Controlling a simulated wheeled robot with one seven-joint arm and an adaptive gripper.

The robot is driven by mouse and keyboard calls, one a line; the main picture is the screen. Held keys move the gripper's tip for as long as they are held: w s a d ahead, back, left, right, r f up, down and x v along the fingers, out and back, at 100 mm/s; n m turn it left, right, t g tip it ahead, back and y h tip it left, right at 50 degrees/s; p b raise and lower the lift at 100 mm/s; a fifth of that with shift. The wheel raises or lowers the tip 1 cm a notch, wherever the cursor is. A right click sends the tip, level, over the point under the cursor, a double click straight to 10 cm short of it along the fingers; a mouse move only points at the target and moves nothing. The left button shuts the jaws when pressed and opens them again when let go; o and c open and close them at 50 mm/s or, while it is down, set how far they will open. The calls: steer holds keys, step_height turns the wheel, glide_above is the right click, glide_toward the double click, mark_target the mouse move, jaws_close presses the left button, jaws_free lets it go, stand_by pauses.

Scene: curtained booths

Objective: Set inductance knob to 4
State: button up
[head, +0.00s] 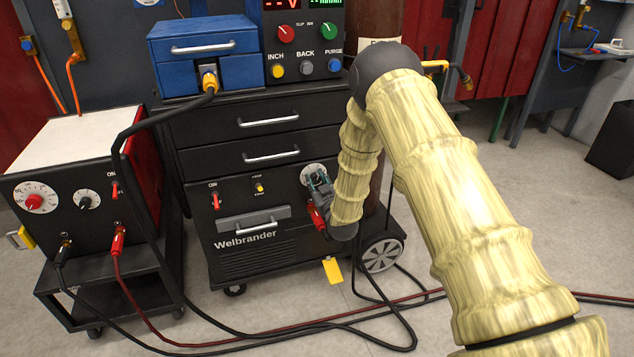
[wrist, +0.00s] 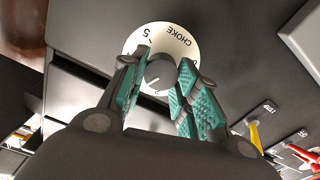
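The inductance knob is probably the dark round knob (wrist: 160,73) on a white dial (wrist: 172,38) marked CHOKE, with a 5 showing; the 4 is hidden. In the head view the white dial (head: 312,171) is on the black Welbrander machine's front, upper right. My gripper (head: 318,185) is at this dial, partly covering it. In the wrist view the teal-padded fingers of my gripper (wrist: 162,66) stand on either side of the knob. They are close to its sides; I cannot tell whether both touch it. A pale pointer mark shows on the knob.
A red connector (head: 316,214) is just below my gripper. A yellow switch (head: 259,188) and a red switch (head: 215,199) are left of the dial. A white-topped machine (head: 85,135) stands at left. Cables (head: 300,328) lie on the floor in front.

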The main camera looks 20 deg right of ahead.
steer(key=shift+c, duration=1.2)
steer(key=m, duration=0.3)
steer(key=shift+d+p, duration=0.15)
steer(key=shift+p, duration=0.25)
steer(key=m, duration=0.3)
steer(key=shift+m, duration=1.9)
